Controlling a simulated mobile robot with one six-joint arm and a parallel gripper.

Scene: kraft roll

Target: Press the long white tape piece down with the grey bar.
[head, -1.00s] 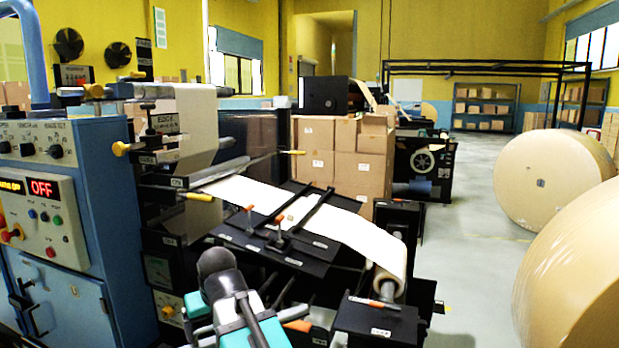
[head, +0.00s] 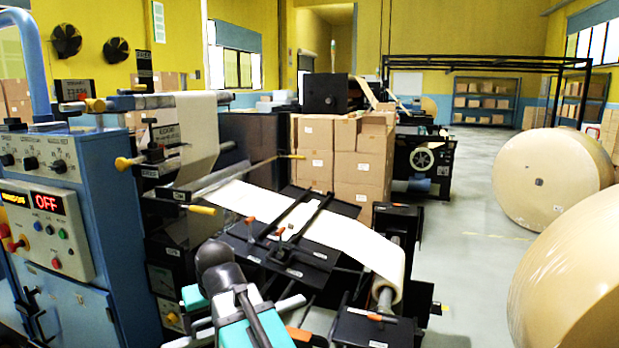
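A pale paper web (head: 345,235) runs down over a black splice table (head: 305,262) on the machine. Two dark bars (head: 300,215) lie across the web, with orange-tipped handles beside them. A long white tape piece cannot be told apart from the pale web. A pale grey rod (head: 289,304) shows at the bottom, partly hidden behind my arm. I cannot tell whether it is the grey bar of the task, or whether anything holds it. My arm, black and teal, rises from the bottom edge in front of the table. My gripper's fingers do not show.
A blue control cabinet (head: 85,210) with a red OFF display stands close on the left. Stacked cartons (head: 340,160) are behind the table. Large kraft rolls (head: 550,183) stand on the right. Open floor (head: 470,235) lies between the table and the rolls.

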